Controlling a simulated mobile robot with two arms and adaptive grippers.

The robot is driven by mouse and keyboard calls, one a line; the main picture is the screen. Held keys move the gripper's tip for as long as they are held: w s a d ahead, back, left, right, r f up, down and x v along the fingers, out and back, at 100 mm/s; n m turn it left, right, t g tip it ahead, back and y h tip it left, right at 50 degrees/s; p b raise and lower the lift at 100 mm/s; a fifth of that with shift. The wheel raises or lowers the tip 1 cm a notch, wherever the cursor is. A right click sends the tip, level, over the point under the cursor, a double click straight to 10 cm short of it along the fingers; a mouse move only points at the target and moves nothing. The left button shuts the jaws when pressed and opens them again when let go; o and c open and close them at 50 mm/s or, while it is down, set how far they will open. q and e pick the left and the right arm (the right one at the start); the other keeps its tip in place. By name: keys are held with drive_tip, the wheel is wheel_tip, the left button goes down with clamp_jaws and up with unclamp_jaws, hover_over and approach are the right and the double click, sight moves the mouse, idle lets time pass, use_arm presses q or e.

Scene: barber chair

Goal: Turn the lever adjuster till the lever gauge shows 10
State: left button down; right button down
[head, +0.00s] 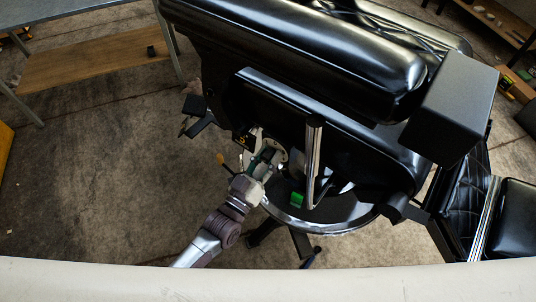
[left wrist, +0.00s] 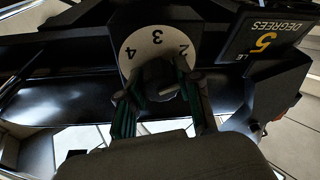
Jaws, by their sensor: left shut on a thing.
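The lever adjuster is a dark round knob (left wrist: 160,77) in front of a white dial (left wrist: 153,45) with the numbers 2, 3 and 4, which appear upside down in the left wrist view. My left gripper (left wrist: 161,98) is shut on the knob, one finger on each side. In the head view the left gripper (head: 264,162) is at the side of the chair, in front of the pale dial (head: 282,155). The lever gauge (left wrist: 264,42) is a black panel right of the dial, showing a yellow 5 and "DEGREES", upside down. My right gripper is not in view.
The black barber chair (head: 350,130) fills the middle of the head view. A chrome lever (head: 313,155) and a green piece (head: 297,199) are right of my left gripper. A table with a wooden shelf (head: 95,60) stands at upper left. Open floor (head: 100,170) lies left of the chair.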

use_arm(q)
drive_tip(key=shift+f+n+y+p, duration=0.1)
drive_tip(key=shift+n+y+p, duration=0.4)
drive_tip(key=shift+n, duration=1.5)
drive_tip(key=c, duration=0.8)
unclamp_jaws()
drive_tip(key=shift+o, duration=0.2)
drive_tip(key=v, duration=1.2)
drive_tip(key=shift+d, duration=0.1)
